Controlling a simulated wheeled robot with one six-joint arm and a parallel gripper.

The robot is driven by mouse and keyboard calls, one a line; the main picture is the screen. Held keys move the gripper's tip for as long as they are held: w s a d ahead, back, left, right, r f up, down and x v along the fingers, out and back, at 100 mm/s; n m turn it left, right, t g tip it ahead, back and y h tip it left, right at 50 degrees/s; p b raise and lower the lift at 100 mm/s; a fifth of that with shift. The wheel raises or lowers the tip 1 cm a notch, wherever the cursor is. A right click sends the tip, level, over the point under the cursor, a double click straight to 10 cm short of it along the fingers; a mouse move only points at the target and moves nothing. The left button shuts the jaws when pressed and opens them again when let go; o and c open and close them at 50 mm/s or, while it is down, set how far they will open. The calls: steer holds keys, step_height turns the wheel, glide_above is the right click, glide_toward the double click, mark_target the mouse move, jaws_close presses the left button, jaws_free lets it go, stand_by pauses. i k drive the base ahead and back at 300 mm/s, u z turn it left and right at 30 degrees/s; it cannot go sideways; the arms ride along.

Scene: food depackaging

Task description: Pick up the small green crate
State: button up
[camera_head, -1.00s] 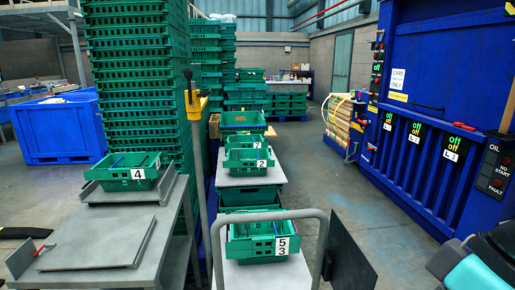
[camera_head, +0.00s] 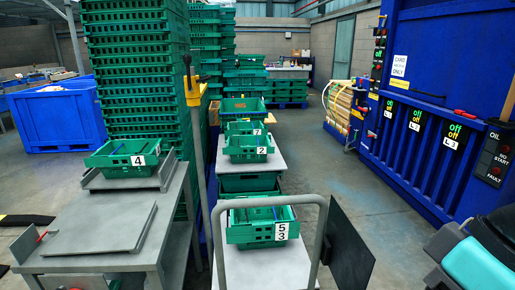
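Several small green crates are in view, and I cannot tell which one the task names. One labelled 4 (camera_head: 112,162) sits on the grey table at the left. One labelled 2 (camera_head: 240,145) stands on a grey surface in the middle, with another labelled 7 (camera_head: 238,127) close behind it. Crates labelled 5 and 3 (camera_head: 250,229) sit together on a trolley at the front, apparently stacked, with a blue item inside the upper one. My gripper is not in view. A dark and teal part at the lower right may be my arm.
A grey trolley handle (camera_head: 214,243) rises around the front crates. A yellow-topped pole (camera_head: 194,95) stands left of them. The grey table (camera_head: 88,232) fills the lower left. Tall green crate stacks (camera_head: 133,70) stand behind. Open floor (camera_head: 335,185) lies toward the blue machine (camera_head: 440,60).

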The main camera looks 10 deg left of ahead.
mark_target(245, 133)
steer(key=z, duration=0.3)
steer(key=k, duration=0.4)
steer(key=z, duration=0.55)
steer(key=i, duration=3)
steer(key=u, duration=0.45)
steer(key=i, duration=2.35)
steer(key=u, duration=0.7)
steer(key=i, duration=1.3)
steer(key=u, duration=1.85)
steer(key=i, duration=0.95)
steer(key=u, duration=1.2)
steer(key=i, duration=0.35)
steer(key=u, duration=0.15)
